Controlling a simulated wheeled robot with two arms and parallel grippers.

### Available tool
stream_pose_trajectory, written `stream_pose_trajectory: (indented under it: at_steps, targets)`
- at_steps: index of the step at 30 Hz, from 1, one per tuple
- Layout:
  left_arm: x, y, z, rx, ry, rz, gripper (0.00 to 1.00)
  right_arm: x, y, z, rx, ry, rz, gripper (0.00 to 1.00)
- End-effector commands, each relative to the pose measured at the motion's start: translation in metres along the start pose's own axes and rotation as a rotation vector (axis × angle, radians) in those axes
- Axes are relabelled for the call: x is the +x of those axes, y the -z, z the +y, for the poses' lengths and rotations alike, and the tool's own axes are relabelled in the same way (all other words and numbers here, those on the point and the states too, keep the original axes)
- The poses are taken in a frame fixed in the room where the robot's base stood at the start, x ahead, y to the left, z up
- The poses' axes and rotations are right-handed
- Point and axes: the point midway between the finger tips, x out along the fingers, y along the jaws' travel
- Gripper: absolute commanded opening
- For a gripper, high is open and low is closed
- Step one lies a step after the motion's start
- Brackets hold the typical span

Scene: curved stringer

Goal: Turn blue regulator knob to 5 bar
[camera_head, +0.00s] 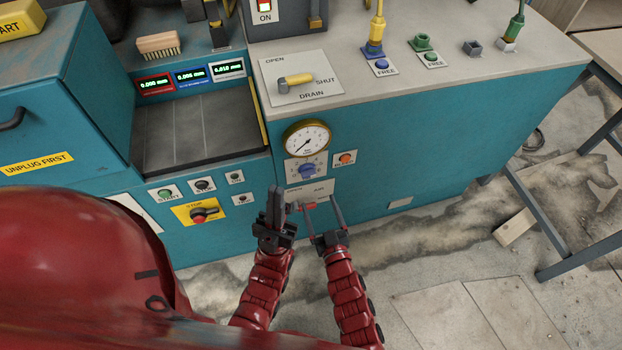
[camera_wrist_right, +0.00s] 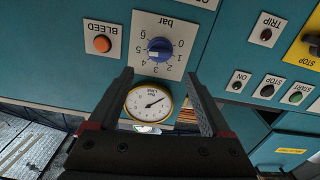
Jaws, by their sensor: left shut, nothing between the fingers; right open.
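The blue regulator knob (camera_head: 307,170) sits on a white scale plate on the teal cabinet front, under a round brass-rimmed gauge (camera_head: 306,139). In the upside-down right wrist view, the knob (camera_wrist_right: 160,49) has a pale mark towards the plate's left side; its exact reading is unclear. The gauge (camera_wrist_right: 149,103) also shows there. My right gripper (camera_head: 319,203) is open and empty, below the knob in the head view. In its wrist view the fingertips (camera_wrist_right: 160,74) stand either side of the knob's line, apart from it. My left gripper (camera_head: 275,205) is shut and empty, left of the right one.
A red-handled air lever (camera_head: 309,205) is under the knob, seen between my right fingers. An orange bleed button (camera_head: 346,158) is right of the knob. The stop switch (camera_head: 203,215) and several buttons are to the left. Open floor lies right of my right arm.

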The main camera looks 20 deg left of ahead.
Motion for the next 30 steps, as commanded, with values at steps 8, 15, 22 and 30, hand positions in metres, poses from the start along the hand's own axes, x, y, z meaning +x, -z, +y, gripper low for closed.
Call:
stream_pose_trajectory:
  at_steps: [8, 15, 22, 30]
  targets:
    - [-0.001, 0.000, 0.000, 0.000, 0.000, 0.000, 0.00, 0.058, 0.001, 0.001, 0.001, -0.001, 0.002, 0.82]
    - [-0.004, -0.001, 0.000, 0.000, 0.000, 0.000, 0.00, 0.086, -0.001, 0.001, -0.001, -0.001, 0.000, 0.82]
    - [-0.004, -0.001, 0.000, 0.000, 0.000, 0.000, 0.00, 0.092, 0.000, 0.000, -0.001, 0.000, -0.001, 0.82]
    - [-0.004, -0.001, 0.000, 0.000, 0.000, 0.000, 0.00, 0.091, 0.000, 0.000, -0.001, 0.000, -0.001, 0.63]
